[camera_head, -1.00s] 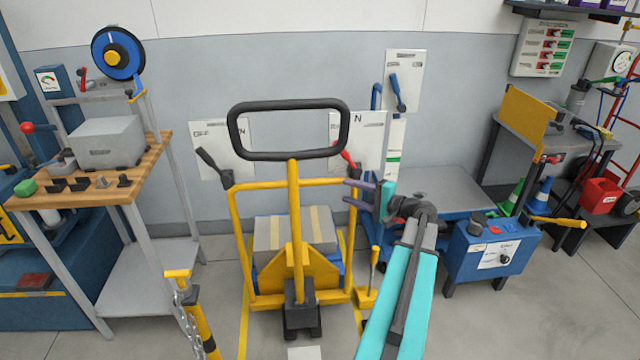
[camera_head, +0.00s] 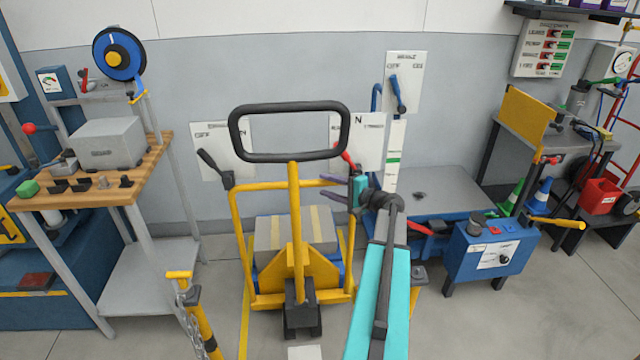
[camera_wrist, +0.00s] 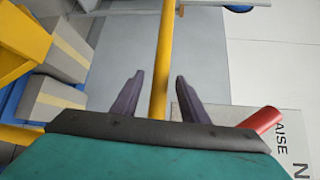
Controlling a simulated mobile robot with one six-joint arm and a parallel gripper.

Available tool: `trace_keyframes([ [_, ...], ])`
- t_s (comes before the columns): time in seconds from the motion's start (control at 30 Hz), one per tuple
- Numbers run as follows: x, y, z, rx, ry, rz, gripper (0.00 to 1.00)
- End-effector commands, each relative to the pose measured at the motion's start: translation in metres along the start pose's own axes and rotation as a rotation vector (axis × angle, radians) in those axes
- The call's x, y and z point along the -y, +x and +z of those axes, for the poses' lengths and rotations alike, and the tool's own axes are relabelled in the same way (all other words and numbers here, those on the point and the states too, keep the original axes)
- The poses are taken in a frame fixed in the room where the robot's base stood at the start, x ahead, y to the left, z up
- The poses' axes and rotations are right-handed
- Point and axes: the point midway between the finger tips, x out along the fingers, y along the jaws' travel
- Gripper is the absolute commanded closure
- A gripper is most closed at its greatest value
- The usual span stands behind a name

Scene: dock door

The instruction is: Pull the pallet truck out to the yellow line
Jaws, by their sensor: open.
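The yellow pallet truck (camera_head: 309,267) stands against the wall with a boxed load strapped with pale bands. Its dark loop handle (camera_head: 290,157) rises on a yellow post in front. My gripper (camera_head: 324,189) is open at the right side of the truck's yellow frame. In the wrist view, a yellow bar (camera_wrist: 163,60) runs up between my two dark fingers (camera_wrist: 157,90); I cannot tell whether they touch it. A red-gripped lever (camera_wrist: 262,121) is just right of the fingers. A yellow line (camera_head: 243,322) lies on the floor left of the truck.
A wooden-topped bench (camera_head: 90,196) stands on the left. A yellow post with a chain (camera_head: 203,325) stands in front left. A black-gripped lever (camera_head: 212,164) is on the frame's left.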

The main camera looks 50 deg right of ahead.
Motion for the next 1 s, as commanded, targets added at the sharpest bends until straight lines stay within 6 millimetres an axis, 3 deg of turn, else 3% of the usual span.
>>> trace_keyframes([
  [0.3,0.0,0.033,0.0,0.001,0.001,0.0,0.6],
  [0.7,0.0,0.036,0.0,-0.001,0.001,0.0,0.6],
  [0.93,0.0,0.035,-0.001,-0.001,0.001,0.0,0.99],
  [1.0,0.0,0.035,-0.001,-0.001,0.001,0.0,1.0],
])
